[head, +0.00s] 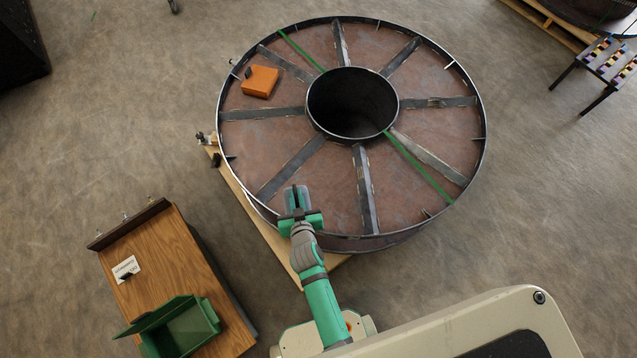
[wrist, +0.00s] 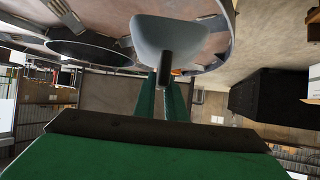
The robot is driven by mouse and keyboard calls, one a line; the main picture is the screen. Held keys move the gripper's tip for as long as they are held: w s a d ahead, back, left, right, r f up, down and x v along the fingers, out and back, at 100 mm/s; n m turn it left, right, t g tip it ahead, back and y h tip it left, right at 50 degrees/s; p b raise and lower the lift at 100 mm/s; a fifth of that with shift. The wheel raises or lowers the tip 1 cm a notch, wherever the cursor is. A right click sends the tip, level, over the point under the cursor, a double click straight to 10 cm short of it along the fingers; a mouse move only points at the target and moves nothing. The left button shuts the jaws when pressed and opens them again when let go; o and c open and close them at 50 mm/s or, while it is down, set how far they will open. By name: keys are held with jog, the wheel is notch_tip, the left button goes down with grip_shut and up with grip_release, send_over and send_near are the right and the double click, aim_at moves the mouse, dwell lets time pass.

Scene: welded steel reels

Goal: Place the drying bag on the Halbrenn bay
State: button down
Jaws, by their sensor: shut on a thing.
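My gripper (head: 298,212) is shut on the drying bag (head: 297,194), a pale grey pouch with a dark tab. In the wrist view the bag (wrist: 168,36) hangs beyond my green fingers (wrist: 163,98), which close on its tab. In the head view it shows over the lower-left part of the large round steel reel (head: 335,165), just inside the rim; its height above the reel is unclear. Dark steel spokes divide the reel into bays around a hollow hub. I cannot read which bay is Halbrenn.
An orange block (head: 260,81) with a black part sits in the reel's upper-left bay. Green straps (head: 420,168) cross the reel. A wooden-topped table (head: 165,250) at lower left holds a white card (head: 126,268), lettering too small to read, and a green bin (head: 182,330).

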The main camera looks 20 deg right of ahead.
jog(key=s+d+r+m+h, duration=0.1)
jog(key=s+d, duration=0.3)
jog(key=d, duration=0.1)
send_over(324, 190)
notch_tip(324, 190, down, 10)
jog(key=shift+w+r, duration=0.1)
jog(key=shift+f, duration=1.55)
jog(key=shift+f, duration=0.1)
jog(key=c, duration=1.8)
grip_release()
